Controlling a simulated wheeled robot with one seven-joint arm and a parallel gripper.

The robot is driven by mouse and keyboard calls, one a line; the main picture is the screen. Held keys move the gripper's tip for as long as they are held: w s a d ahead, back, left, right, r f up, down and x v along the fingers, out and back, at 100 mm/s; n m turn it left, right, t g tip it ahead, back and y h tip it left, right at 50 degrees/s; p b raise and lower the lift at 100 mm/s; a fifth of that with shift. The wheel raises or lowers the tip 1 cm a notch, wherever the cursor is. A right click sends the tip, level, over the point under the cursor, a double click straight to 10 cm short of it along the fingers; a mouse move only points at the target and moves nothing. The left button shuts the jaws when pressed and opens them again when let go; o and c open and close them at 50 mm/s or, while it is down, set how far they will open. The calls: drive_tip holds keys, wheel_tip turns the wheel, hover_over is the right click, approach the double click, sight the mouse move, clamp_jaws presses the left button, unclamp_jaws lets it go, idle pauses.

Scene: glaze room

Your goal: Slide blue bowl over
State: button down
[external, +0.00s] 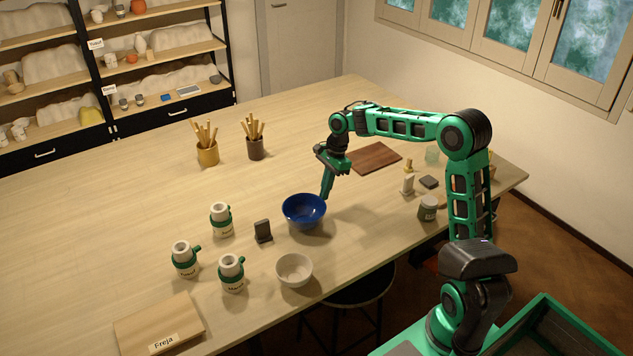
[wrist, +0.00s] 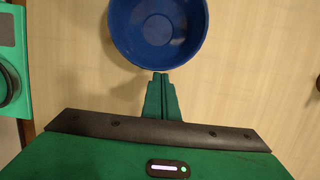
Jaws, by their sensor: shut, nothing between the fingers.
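The blue bowl (external: 304,211) stands upright on the wooden table (external: 130,190), near the middle of its front part. In the wrist view the bowl (wrist: 158,30) is at the top and looks empty. My gripper (external: 326,195) points down at the bowl's right side in the external view. In the wrist view the shut green fingertips (wrist: 161,76) are at the bowl's near rim, with nothing between them. They look close to the rim or touching it; I cannot tell which.
Several green-banded jars (external: 221,219) stand further left. A "Freja" board (external: 160,325) lies front left. A brown board (external: 375,158) lies behind right.

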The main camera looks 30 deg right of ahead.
drive_tip(key=d, duration=0.4)
drive_tip(key=shift+w+r, duration=0.1)
drive_tip(key=v, duration=1)
drive_tip(key=s+d+f+n+h, duration=0.1)
drive_tip(key=s+d+f+n, duration=0.3)
drive_tip(key=s, duration=0.9)
drive_tip(key=s+d+f+n, duration=0.3)
drive_tip(key=s+d+f, duration=0.2)
drive_tip(key=s, duration=0.8)
drive_tip(key=s+d+f+n+h, duration=0.1)
drive_tip(key=s+d+f+n, duration=0.3)
drive_tip(key=s, duration=0.9)
drive_tip(key=shift+s+d+f+n+h, duration=0.3)
drive_tip(key=shift+d+f, duration=0.2)
drive_tip(key=shift+d, duration=0.65)
